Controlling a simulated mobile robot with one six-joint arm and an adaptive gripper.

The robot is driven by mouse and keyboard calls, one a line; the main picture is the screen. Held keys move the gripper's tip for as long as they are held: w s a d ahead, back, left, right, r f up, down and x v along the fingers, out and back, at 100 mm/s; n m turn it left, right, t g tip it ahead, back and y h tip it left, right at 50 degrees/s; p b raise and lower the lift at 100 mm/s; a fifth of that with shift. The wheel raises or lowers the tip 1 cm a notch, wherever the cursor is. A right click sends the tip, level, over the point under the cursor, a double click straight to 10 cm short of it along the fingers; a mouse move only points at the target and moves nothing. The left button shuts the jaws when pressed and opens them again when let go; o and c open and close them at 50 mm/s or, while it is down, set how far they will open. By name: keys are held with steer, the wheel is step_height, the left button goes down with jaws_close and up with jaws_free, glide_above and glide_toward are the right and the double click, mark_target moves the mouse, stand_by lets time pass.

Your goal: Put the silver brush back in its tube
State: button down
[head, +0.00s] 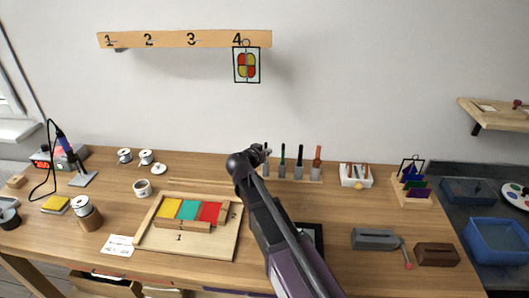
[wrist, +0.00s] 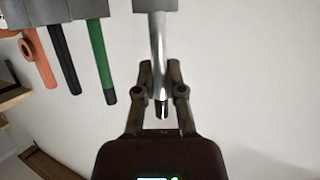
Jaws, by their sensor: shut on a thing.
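My gripper (wrist: 160,92) is shut on the silver brush (wrist: 158,50), around the dark-tipped end of its shiny handle. The wrist view is upside down, so the handle points down in it. The brush's other end meets a grey tube (wrist: 155,5) at the top edge. I cannot tell how deep the brush sits in it. In the head view my gripper (head: 259,152) is at the left end of the brush rack (head: 293,179), and my arm hides part of this end.
Green (wrist: 100,60), black (wrist: 63,58) and orange (wrist: 38,58) handles stand in neighbouring grey tubes. A white box of tools (head: 356,182) is right of the rack. A wooden frame with coloured panes (head: 160,244) lies left of my arm.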

mark_target(266, 143)
stand_by(0.4)
steer(key=c, duration=0.6)
jaws_free()
steer(key=shift+c, duration=0.2)
steer(key=o, duration=0.5)
steer(key=shift+r+p, duration=3.45)
steer(key=shift+p, duration=0.05)
steer(key=shift+s, duration=0.1)
